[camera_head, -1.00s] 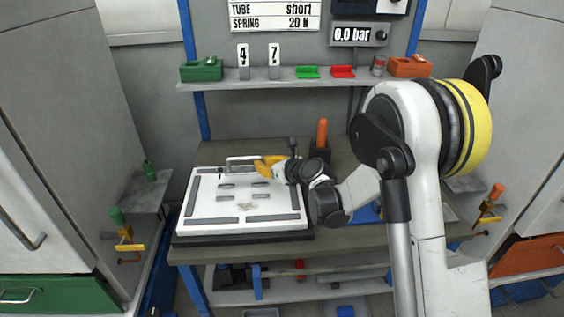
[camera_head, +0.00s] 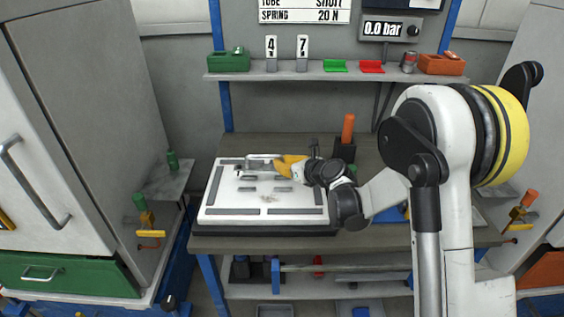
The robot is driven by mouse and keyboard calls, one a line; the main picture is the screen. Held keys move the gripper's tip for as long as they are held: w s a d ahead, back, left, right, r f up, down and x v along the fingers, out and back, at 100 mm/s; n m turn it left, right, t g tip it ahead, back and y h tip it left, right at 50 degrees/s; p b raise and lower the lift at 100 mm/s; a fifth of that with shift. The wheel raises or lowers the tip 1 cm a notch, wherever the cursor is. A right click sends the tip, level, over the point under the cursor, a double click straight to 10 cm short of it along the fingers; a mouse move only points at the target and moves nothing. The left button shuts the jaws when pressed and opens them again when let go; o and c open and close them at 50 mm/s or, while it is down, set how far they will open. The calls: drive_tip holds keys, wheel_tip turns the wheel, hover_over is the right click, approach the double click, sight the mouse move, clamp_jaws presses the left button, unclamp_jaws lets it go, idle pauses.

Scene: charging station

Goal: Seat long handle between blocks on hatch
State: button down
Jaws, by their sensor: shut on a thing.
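The hatch (camera_head: 222,213) is a white square panel with grey strips on a dark base, lying on the workbench. Several small grey blocks (camera_head: 249,189) stand in its middle. My gripper (camera_head: 280,165) reaches in from the right with yellow fingers over the hatch's far part. It is shut on the long handle (camera_head: 256,159), a thin grey bar that extends to the left near the hatch's far edge. The fingers cover the handle's right part. I cannot tell whether the handle touches the hatch or is just above it.
An orange-handled tool (camera_head: 348,129) stands in a dark holder behind my gripper. A shelf (camera_head: 288,75) with bins and number tags runs above the bench. Grey cabinets (camera_head: 70,120) flank the left side.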

sight(282, 184)
drive_tip(key=shift+f+b, duration=1.15)
drive_tip(key=shift+f, duration=0.6)
drive_tip(key=shift+f+b, duration=0.8)
drive_tip(key=shift+b, duration=0.3)
idle(0.5)
drive_tip(key=shift+f, duration=0.7)
drive_tip(key=c, duration=1.5)
unclamp_jaws()
drive_tip(key=v, duration=1.2)
drive_tip(key=shift+r, duration=0.15)
